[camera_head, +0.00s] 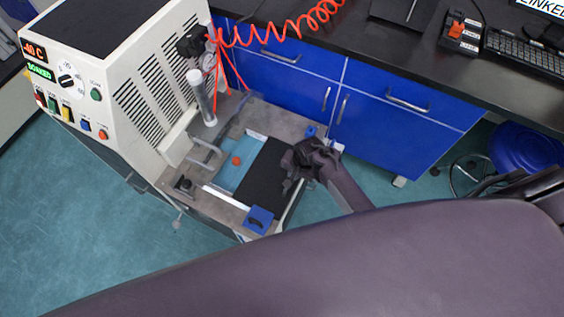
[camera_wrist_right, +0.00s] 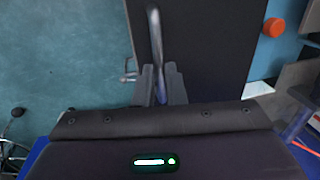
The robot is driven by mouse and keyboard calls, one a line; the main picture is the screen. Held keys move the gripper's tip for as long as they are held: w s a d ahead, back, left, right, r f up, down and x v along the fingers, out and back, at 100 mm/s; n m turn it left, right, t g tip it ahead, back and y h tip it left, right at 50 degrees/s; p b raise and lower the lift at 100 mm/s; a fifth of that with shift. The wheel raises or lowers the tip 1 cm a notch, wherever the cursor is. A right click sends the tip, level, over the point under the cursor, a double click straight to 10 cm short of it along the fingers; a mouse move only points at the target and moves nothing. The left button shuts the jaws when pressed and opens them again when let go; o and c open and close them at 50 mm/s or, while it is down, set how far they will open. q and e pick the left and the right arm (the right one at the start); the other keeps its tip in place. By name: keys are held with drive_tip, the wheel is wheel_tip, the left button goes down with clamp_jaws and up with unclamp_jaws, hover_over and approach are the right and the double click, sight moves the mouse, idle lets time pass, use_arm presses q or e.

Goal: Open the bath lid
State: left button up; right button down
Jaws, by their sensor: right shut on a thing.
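The bath lid (camera_head: 262,177) is a dark flat panel on the bench-top bath at the machine's front. It covers the right part of the bath, and a blue strip of the bath (camera_head: 228,174) shows uncovered to its left. My right gripper (camera_head: 300,160) is at the lid's right edge, shut on the lid handle. In the right wrist view, the lid handle (camera_wrist_right: 155,35), a grey metal bar, runs between the fingers (camera_wrist_right: 161,85) of my right gripper. The dark lid (camera_wrist_right: 205,50) lies just beside it. My left gripper is not in view.
An orange round piece (camera_head: 236,160) sits in the blue area. The white machine (camera_head: 125,70) with vents and knobs stands left. A red coiled hose (camera_head: 270,35) hangs above. Blue cabinets (camera_head: 400,115) are behind. Blue blocks (camera_head: 259,218) sit at the bath's corners.

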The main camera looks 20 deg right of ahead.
drive_tip(key=s+d+p, duration=0.3)
drive_tip(key=s+d, duration=0.1)
drive_tip(key=s, duration=0.1)
drive_tip(key=shift+d, duration=0.35)
drive_tip(key=c, duration=1.5)
unclamp_jaws()
drive_tip(key=shift+w, duration=0.1)
wheel_tip(320, 180, up, 8)
drive_tip(key=s+d+p, duration=0.1)
drive_tip(key=p, duration=0.1)
drive_tip(key=shift+f, duration=0.2)
drive_tip(key=shift+d, duration=0.1)
